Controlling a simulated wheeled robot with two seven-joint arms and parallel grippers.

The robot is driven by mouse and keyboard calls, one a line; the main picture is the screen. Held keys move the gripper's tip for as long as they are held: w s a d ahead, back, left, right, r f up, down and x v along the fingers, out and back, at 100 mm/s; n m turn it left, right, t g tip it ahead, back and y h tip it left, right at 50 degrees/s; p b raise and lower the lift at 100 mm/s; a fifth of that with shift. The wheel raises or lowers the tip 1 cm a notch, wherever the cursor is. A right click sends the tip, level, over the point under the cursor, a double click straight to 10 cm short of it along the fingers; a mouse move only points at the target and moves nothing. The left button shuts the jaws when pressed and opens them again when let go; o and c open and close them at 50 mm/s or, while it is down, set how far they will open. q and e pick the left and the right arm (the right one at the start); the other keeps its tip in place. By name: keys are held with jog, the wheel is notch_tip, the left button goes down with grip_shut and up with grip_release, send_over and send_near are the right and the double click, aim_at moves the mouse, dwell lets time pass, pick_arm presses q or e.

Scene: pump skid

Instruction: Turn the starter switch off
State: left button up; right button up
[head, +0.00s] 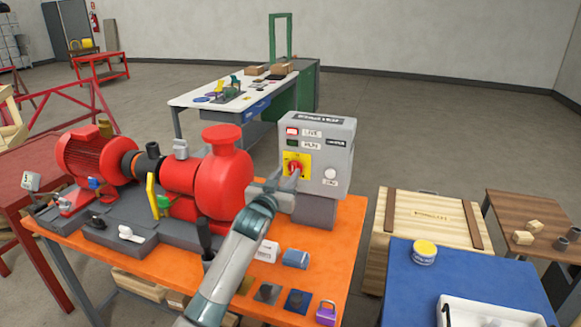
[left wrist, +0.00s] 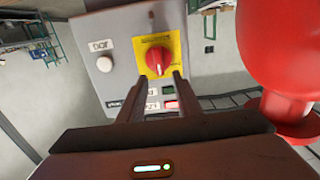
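The starter switch is a red rotary knob (head: 294,168) on a yellow plate, on the front of the grey starter box (head: 318,175). It also shows in the left wrist view as a red knob (left wrist: 157,61), its grip bar about vertical there. My left gripper (head: 281,180) is right in front of the knob in the head view. In the left wrist view its two fingers (left wrist: 158,92) are apart and point at the knob, with nothing visibly held between them. Whether the fingertips touch the knob is hard to tell. My right gripper is not in view.
The red pump (head: 220,180) stands close to the left of the box. A white button (head: 331,173) is beside the switch; a red LIVE lamp (head: 292,131) and a dark green RUN lamp (head: 292,142) are above. A purple padlock (head: 326,313) lies on the orange bench (head: 343,245).

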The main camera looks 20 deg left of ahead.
aim_at(292, 166)
pick_arm(q)
jog(key=shift+w+p, duration=0.35)
jog(key=shift+w, duration=1.55)
grip_shut()
